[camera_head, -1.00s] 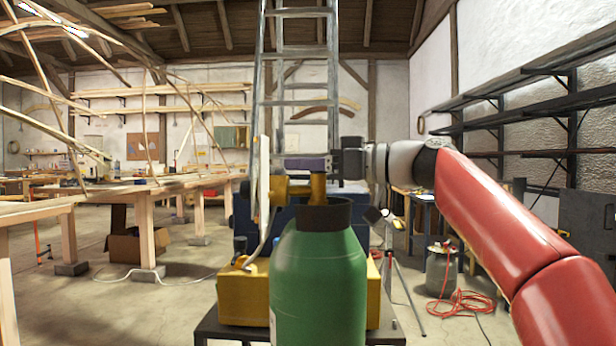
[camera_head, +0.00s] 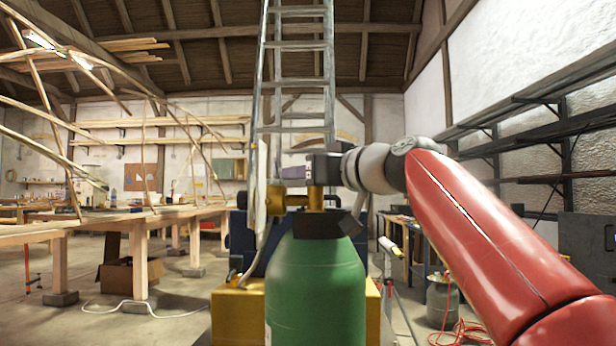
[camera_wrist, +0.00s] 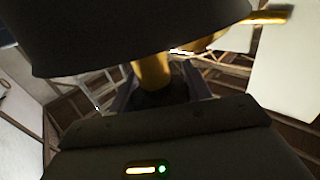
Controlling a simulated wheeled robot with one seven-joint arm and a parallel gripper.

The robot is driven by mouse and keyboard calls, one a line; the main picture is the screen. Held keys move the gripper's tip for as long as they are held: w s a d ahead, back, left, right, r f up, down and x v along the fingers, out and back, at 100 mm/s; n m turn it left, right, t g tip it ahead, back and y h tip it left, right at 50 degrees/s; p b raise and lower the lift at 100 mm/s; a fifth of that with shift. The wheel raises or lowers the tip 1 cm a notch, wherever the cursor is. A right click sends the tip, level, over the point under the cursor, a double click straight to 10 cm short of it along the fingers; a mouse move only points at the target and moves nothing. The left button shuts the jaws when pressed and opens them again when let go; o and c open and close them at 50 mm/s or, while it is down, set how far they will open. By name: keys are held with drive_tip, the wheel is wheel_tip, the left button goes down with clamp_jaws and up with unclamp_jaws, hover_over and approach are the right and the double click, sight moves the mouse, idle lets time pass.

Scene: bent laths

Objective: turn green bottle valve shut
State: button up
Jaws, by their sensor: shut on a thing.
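The green bottle (camera_head: 315,290) stands upright in front of me in the head view, with a dark collar (camera_head: 322,225) at its neck. A brass valve (camera_head: 315,198) rises from the collar, with a brass side fitting toward the left. My gripper (camera_head: 296,173) comes in from the right at the top of the valve. In the wrist view, the brass stem (camera_wrist: 152,70) runs from the large dark collar (camera_wrist: 130,35) to a dark knob (camera_wrist: 158,97) between my fingers. My gripper is shut on this knob, which is mostly hidden by the gripper in the head view.
A yellow box (camera_head: 237,312) stands behind the bottle, and a pale hose hangs left of the valve. A ladder (camera_head: 298,90) rises behind. A wooden bench (camera_head: 130,222) stands left, and a grey canister (camera_head: 441,300) with red hose right.

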drive_tip(key=o, duration=1)
drive_tip(key=shift+c, duration=0.2)
drive_tip(key=b+v, duration=0.3)
drive_tip(key=v, duration=0.4)
drive_tip(key=shift+s+d+b, duration=0.25)
drive_tip(key=shift+s+b, duration=0.05)
drive_tip(key=shift+b, duration=0.1)
